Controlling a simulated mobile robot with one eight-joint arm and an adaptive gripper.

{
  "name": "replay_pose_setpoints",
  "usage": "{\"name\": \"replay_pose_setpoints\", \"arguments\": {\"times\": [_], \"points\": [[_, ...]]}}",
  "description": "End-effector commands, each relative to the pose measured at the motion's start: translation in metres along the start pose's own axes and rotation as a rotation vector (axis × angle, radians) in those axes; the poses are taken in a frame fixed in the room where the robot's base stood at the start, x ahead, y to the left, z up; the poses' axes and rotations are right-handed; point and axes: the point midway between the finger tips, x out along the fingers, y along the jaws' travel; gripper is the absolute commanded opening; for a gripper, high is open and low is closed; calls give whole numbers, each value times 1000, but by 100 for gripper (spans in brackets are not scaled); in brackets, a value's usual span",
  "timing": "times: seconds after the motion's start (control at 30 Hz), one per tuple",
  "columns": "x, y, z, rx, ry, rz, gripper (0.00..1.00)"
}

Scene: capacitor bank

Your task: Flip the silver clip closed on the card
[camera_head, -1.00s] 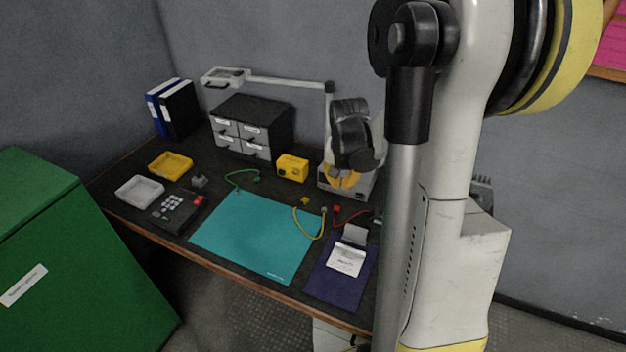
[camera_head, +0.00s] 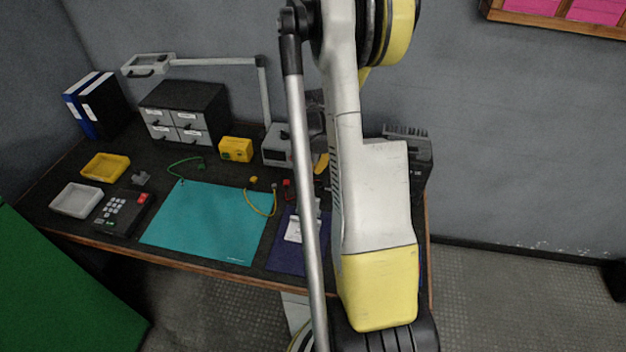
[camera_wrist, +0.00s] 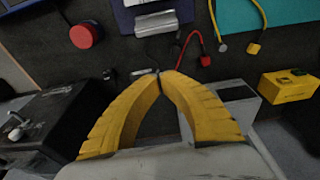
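The dark blue clipboard (camera_head: 285,258) lies at the front right of the bench in the head view, with a white card (camera_head: 293,230) on it. The silver clip (camera_head: 310,207) is at the card's far end, partly hidden by my arm. In the wrist view the clip (camera_wrist: 156,22) shows at the top, on the blue board (camera_wrist: 122,18); its exact angle is hard to tell. My gripper's yellow fingers (camera_wrist: 160,73) come together at their tips, with nothing clearly held, short of the clip in the picture. In the head view my gripper is mostly hidden behind my arm.
A teal mat (camera_head: 208,220) lies left of the clipboard. Red (camera_wrist: 190,42) and yellow (camera_head: 262,207) leads lie near it. A red button (camera_wrist: 86,35), a yellow box (camera_wrist: 288,86) and a dark box (camera_wrist: 50,115) also stand around my gripper.

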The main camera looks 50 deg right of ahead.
Motion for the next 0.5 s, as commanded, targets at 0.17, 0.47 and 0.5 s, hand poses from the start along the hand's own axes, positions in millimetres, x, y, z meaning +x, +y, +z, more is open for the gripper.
{"name": "replay_pose_setpoints", "arguments": {"times": [0.17, 0.47, 0.5], "points": [[36, 0, 0, 0, 0, 0, 0], [96, 0, 2, -1, 0, -1, 0], [90, 0, 11, -2, 0, -1, 0]]}}
